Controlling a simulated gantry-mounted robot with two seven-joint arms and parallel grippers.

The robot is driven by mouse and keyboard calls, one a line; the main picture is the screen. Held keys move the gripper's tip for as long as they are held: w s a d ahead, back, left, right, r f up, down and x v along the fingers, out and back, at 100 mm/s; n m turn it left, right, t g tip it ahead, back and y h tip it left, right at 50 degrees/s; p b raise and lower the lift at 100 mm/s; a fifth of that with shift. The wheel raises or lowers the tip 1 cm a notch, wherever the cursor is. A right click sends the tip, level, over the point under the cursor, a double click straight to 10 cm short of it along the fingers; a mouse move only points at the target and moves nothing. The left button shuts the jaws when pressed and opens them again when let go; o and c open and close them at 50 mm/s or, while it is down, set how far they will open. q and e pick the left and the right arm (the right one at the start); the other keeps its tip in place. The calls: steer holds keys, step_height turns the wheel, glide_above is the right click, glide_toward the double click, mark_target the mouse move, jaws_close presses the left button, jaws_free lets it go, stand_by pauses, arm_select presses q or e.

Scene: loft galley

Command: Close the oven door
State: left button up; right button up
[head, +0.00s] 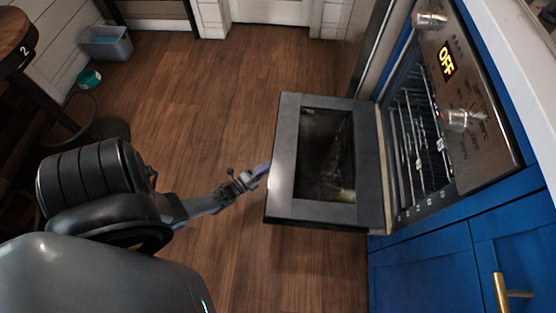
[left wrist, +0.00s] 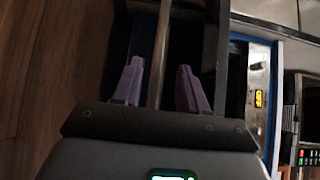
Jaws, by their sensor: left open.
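The oven door (head: 286,150) is open, folded down to a roughly level position, with its dark glass window facing up. It joins the blue-framed oven (head: 415,140) on the right, where the wire racks show in the open cavity. My left gripper (head: 262,170) is at the door's outer left edge, partly hidden by it. In the left wrist view my left gripper (left wrist: 160,66) has its two purple fingers spread apart. A long thin bar (left wrist: 162,35), seemingly the door handle, runs between them; I cannot tell whether they touch it. My right gripper is not in view.
The control panel (head: 464,100) with knobs and an "OFF" display is above the oven cavity. Blue cabinets (head: 420,272) are at the lower right. A grey bin (head: 106,43) and a round stool (head: 14,38) are at the far left. The wooden floor (head: 215,100) between is clear.

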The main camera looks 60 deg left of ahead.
arm_select(q)
steer(key=w, duration=0.2)
steer(key=w+a+b, duration=0.1)
steer(key=w, duration=0.1)
steer(key=w+b, duration=0.1)
steer(key=w, duration=0.2)
steer(key=shift+w+a+f, duration=0.1)
steer(key=shift+a, duration=0.15)
jaws_close()
